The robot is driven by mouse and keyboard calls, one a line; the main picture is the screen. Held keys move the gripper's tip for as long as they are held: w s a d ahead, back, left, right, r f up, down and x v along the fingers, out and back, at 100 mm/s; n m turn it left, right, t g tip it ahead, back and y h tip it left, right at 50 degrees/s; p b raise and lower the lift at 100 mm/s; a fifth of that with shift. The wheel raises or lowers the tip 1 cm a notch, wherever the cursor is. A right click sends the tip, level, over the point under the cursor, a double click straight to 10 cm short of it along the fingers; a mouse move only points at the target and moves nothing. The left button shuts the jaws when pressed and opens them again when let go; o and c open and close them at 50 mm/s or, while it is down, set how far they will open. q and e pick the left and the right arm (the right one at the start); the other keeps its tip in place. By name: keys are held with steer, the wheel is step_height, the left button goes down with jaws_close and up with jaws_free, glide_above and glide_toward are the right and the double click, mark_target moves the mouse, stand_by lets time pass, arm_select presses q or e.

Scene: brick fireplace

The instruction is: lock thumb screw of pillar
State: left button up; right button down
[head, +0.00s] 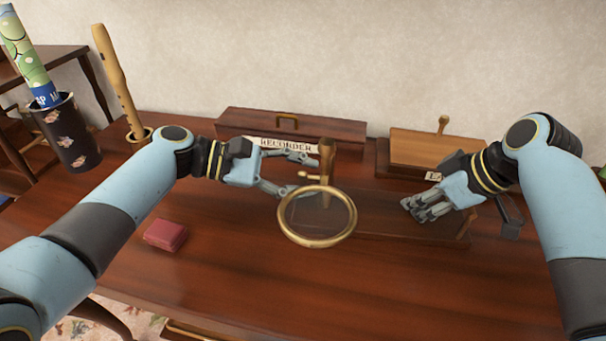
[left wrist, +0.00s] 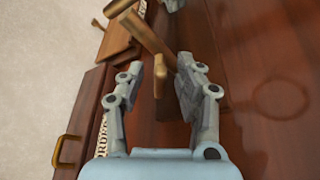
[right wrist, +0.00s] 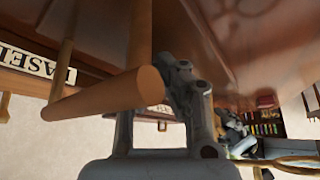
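A wooden pillar (head: 326,158) stands on a dark wooden base (head: 375,228). A brass-rimmed round lens (head: 317,238) is beside it. A small brass thumb screw (head: 308,176) sticks out to the left of the pillar. My left gripper (head: 296,174) is open, with its fingers apart on either side of the screw. In the left wrist view the flat head of the screw (left wrist: 161,76) lies between the fingertips, with no clear contact. My right gripper (head: 412,208) is low over the base's right part. In the right wrist view a wooden rod (right wrist: 105,95) hides one finger, so its opening is unclear.
A long wooden box (head: 240,125) labelled RECORDER and a lighter box (head: 430,146) stand behind. A red case (head: 165,235), a recorder (head: 115,75) in a holder and a dark cup (head: 68,135) are at left. The table's front is clear.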

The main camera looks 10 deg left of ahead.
arm_select(q)
steer(key=shift+d, duration=0.15)
arm_select(e)
steer(key=shift+f, duration=0.1)
arm_select(q)
jaws_close()
steer(key=shift+m, duration=0.3)
steer(key=m+t, duration=0.1)
steer(key=m+t+h, duration=0.1)
steer(key=m, duration=0.1)
steer(key=shift+f+m, duration=0.2)
steer(key=shift+m, duration=0.1)
steer(key=m+t+h, duration=0.1)
steer(key=m, duration=0.3)
steer(key=shift+t, duration=0.3)
steer(key=shift+m, duration=0.3)
jaws_free()
